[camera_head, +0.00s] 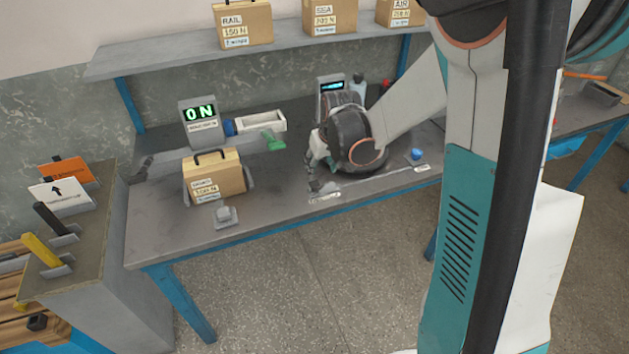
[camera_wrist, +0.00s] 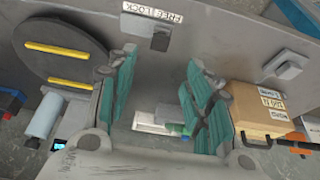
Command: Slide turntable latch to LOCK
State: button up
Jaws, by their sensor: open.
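In the wrist view the turntable (camera_wrist: 60,62) is a dark round disc with two yellow bars at the left. The latch (camera_wrist: 162,38) looks like a small dark block at the table edge, beside a white label (camera_wrist: 153,14) reading FREE and LOCK, upside down. Its exact setting cannot be told. My gripper (camera_wrist: 155,78) has its teal fingers spread apart with nothing held, and the latch shows beyond the fingertips, apart from them. In the head view my gripper (camera_head: 316,160) is low over the bench, just behind the label (camera_head: 324,196); my arm hides most of the turntable.
A tan case (camera_head: 215,176) with a dark handle stands left of my gripper, with a small grey block (camera_head: 226,216) in front. A white tray with a green handle (camera_head: 272,141) is behind. A blue knob (camera_head: 416,154) is to the right. The bench front is mostly clear.

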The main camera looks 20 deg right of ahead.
aim_at(315, 184)
jog(key=b+x, duration=0.3)
jog(key=x, duration=0.8)
